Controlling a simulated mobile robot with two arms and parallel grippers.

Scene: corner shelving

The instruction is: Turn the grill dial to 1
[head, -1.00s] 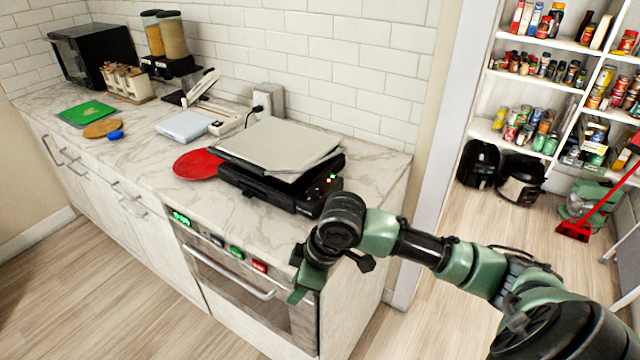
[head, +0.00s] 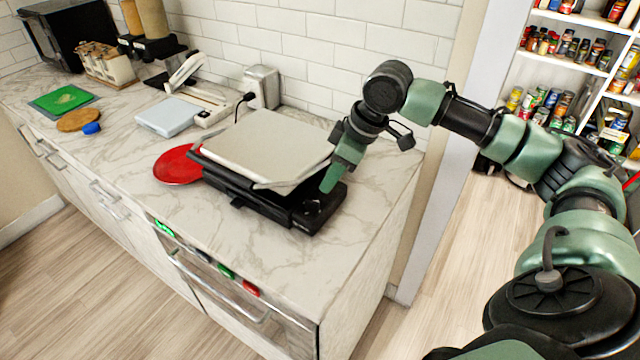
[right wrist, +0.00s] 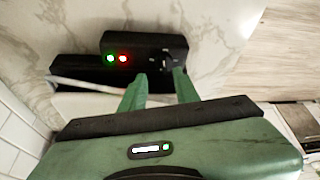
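The grill (head: 262,200) is a black appliance with a pale grey lid, lying on the marble counter. Its control box shows in the right wrist view (right wrist: 140,43), with a green light and a red light. The small black grill dial (right wrist: 166,59) sits right of the lights; its setting is too small to read. My right gripper (head: 330,182) points down at the grill's right end. In the right wrist view its green fingers (right wrist: 160,77) are apart and empty, with the dial just beyond the gap between their tips. I cannot tell whether they touch it. My left gripper is not in view.
A red round mat (head: 176,166) lies left of the grill. A white scale (head: 168,117) and a grey box with a cable (head: 262,86) stand behind it. The oven (head: 215,290) is below. The counter's front right part is clear.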

